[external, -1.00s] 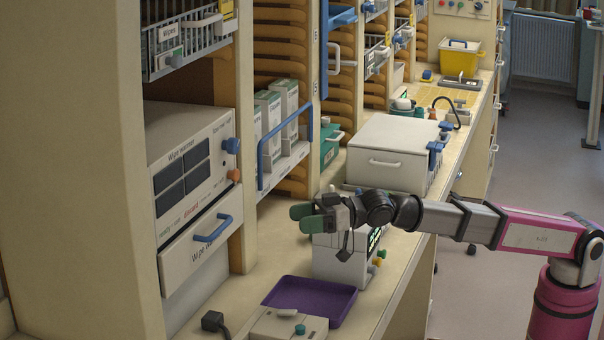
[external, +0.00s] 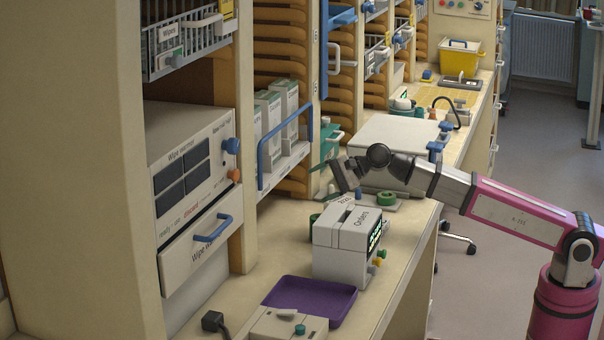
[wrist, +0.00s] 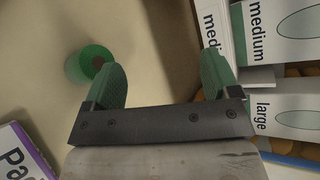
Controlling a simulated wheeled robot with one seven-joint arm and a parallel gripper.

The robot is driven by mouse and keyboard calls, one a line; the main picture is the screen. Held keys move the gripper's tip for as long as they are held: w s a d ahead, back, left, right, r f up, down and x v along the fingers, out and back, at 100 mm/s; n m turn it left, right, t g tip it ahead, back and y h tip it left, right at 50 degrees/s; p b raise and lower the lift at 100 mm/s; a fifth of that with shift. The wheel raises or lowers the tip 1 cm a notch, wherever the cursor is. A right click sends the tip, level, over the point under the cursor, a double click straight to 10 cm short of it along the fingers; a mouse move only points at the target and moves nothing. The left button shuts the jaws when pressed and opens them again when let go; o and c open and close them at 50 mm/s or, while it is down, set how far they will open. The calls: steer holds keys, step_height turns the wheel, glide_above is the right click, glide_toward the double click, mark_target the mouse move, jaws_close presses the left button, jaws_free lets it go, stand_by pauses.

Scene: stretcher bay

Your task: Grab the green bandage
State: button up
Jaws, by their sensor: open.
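A green bandage roll (wrist: 90,64) stands on the beige counter in the wrist view, left of my left fingertip and apart from it. My gripper (wrist: 163,72) is open, its two green-padded fingers apart with nothing between them. In the external view my gripper (external: 328,177) hangs above the counter, behind the white Orders box. There a green roll (external: 387,198) sits to the right of my gripper. Another green piece (external: 314,218) shows at the Orders box's left edge, mostly hidden. I cannot tell for sure which one the wrist view shows.
The white Orders box (external: 345,240) stands in front of my gripper. Cartons marked medium (wrist: 280,30) and large (wrist: 285,110) are close to my right finger. A printed box (wrist: 22,155) is at lower left. A purple tray (external: 310,298) lies nearer. A white case (external: 390,140) stands behind.

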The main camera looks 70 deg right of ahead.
steer(key=s+d+f+m+g+y, duration=0.1)
steer(key=f+m, duration=0.1)
steer(key=s+d+f+m+g+y, duration=0.1)
steer(key=s+d+f+m, duration=0.1)
steer(key=f, duration=0.1)
steer(key=s+d+f+m+g+y, duration=0.1)
steer(key=d+f+m+g, duration=0.1)
steer(key=f+m, duration=0.1)
steer(key=shift+s+d+y, duration=0.1)
steer(key=shift+s+y, duration=0.15)
steer(key=shift+y, duration=0.15)
steer(key=shift+s+d+f+m+g, duration=0.1)
steer(key=shift+s+f+m+g, duration=0.15)
steer(key=shift+m+g, duration=0.05)
steer(key=shift+f+y, duration=0.1)
steer(key=shift+y, duration=0.3)
steer(key=x, duration=1)
steer(key=shift+w+a+f, duration=0.15)
steer(key=shift+w+a, duration=0.05)
steer(key=shift+a, duration=0.05)
steer(key=c, duration=1)
